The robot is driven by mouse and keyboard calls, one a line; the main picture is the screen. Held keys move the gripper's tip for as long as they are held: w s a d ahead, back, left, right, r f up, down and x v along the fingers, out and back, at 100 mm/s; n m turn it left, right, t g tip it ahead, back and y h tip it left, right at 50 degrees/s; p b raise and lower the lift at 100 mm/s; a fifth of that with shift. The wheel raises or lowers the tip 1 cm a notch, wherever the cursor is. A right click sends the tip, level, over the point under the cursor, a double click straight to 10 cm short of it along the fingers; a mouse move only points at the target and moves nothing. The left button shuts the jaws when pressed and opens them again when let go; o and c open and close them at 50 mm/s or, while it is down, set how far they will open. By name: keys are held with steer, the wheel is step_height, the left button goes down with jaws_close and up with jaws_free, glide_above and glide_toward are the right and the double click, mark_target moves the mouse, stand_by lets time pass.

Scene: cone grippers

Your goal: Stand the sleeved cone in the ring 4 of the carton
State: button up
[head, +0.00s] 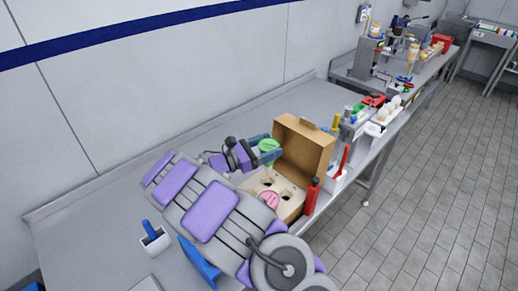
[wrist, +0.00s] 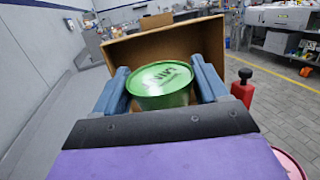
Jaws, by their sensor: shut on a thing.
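My gripper (head: 269,151) is shut on a green-topped cone (head: 267,145), with one blue finger on each side. In the wrist view the round green lid (wrist: 163,82) fills the space between the fingers; the cone's lower part and sleeve are hidden. The brown carton (head: 318,142) stands open with its lid raised, just right of the held cone. Its pale insert (head: 263,183) shows dark ring holes below the gripper. A pink-topped cone (head: 269,201) stands in the carton's near part. Which hole is ring 4 I cannot tell; my arm covers part of the insert.
A red bottle (head: 312,196) stands close against the carton's right side, and it also shows in the wrist view (wrist: 242,88). A white cup with a blue tool (head: 154,238) is at the left. The bench (head: 105,205) behind my arm is clear.

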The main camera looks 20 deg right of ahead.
mark_target(267, 171)
steer(key=shift+f+b, duration=0.85)
steer(key=shift+f, duration=2.3)
steer(key=shift+d+f, duration=0.1)
steer(key=shift+f, duration=2.15)
steer(key=o, duration=1.2)
steer(key=shift+r, duration=0.1)
